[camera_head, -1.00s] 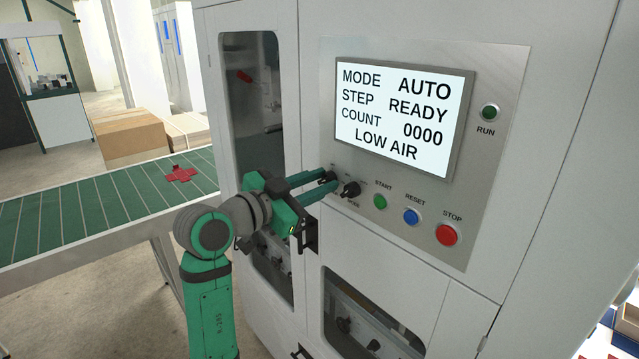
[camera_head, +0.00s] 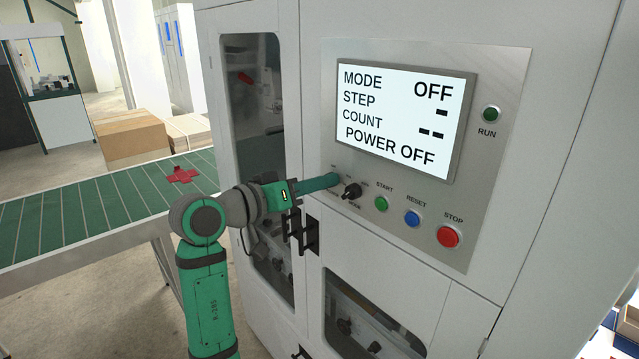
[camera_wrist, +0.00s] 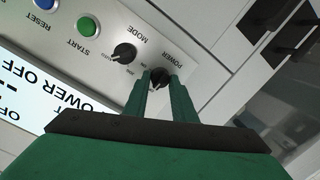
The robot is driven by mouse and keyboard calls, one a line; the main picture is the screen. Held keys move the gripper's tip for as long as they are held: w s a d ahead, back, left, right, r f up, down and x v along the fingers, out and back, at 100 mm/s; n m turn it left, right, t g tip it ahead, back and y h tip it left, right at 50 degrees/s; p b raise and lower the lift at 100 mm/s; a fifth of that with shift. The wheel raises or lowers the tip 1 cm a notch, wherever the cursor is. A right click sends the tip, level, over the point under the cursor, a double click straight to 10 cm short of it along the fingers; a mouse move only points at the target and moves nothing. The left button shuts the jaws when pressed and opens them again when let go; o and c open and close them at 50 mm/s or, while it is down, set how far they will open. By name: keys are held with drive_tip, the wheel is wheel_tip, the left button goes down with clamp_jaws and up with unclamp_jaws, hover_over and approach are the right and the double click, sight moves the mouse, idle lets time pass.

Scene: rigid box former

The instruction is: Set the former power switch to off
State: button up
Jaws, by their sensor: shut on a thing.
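The former's power switch is a black knob (camera_wrist: 160,76) under the label POWER in the wrist view. My gripper (camera_wrist: 160,84) is shut on this knob, one green finger on each side. In the head view my gripper (camera_head: 334,180) reaches the left end of the control panel and hides the power knob. The display (camera_head: 400,118) reads MODE OFF and POWER OFF, with dashes for STEP and COUNT. The mode knob (camera_head: 351,191) is just right of my gripper, untouched; it also shows in the wrist view (camera_wrist: 124,54).
Green START (camera_head: 382,204), blue RESET (camera_head: 412,217) and red STOP (camera_head: 449,236) buttons lie right of the knobs. The RUN lamp (camera_head: 491,114) is dark green. Black door handles (camera_head: 311,232) stick out below my gripper. A green conveyor (camera_head: 100,208) stands left.

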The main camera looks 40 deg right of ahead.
drive_tip(key=shift+n, duration=0.5)
drive_tip(key=o, duration=1)
drive_tip(key=shift+o, duration=0.2)
drive_tip(key=a+r, duration=0.1)
drive_tip(key=a, duration=0.9)
drive_tip(key=shift+s+a, duration=0.4)
